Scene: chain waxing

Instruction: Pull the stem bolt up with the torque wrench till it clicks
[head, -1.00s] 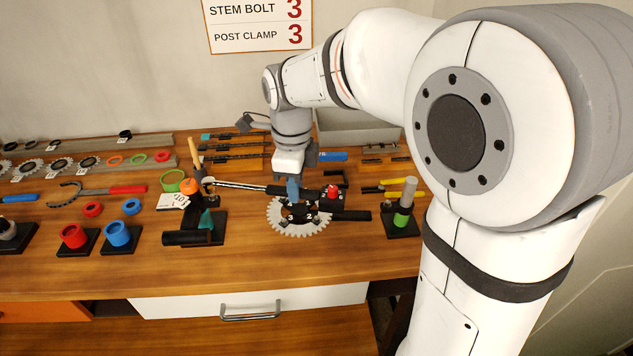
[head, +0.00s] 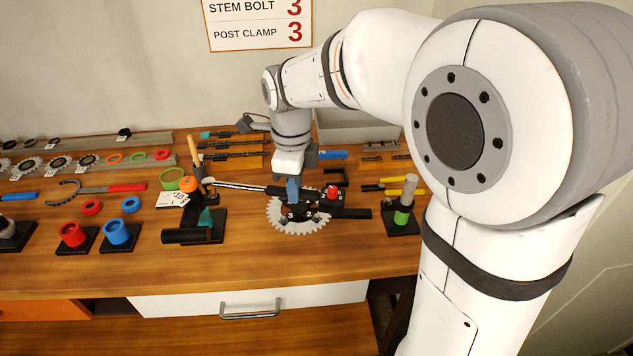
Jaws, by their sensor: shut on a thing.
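The torque wrench lies nearly level, with a silver shaft (head: 238,185) running left from a dark handle (head: 275,190). My gripper (head: 292,188) points down and is shut on the handle; a blue part shows between it and the chainring below. The wrench's left end reaches a dark stand (head: 204,236) with an orange round part (head: 190,184) on top. The stem bolt cannot be made out there, and whether the wrench head sits on it is too small to tell.
A toothed chainring (head: 280,222) with a dark crank bar (head: 345,213) lies below my gripper. A dark block with a red button (head: 332,193) stands close right. A silver-and-green cylinder (head: 404,205) stands farther right. Red (head: 72,234) and blue (head: 117,232) cups are left. The front is clear.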

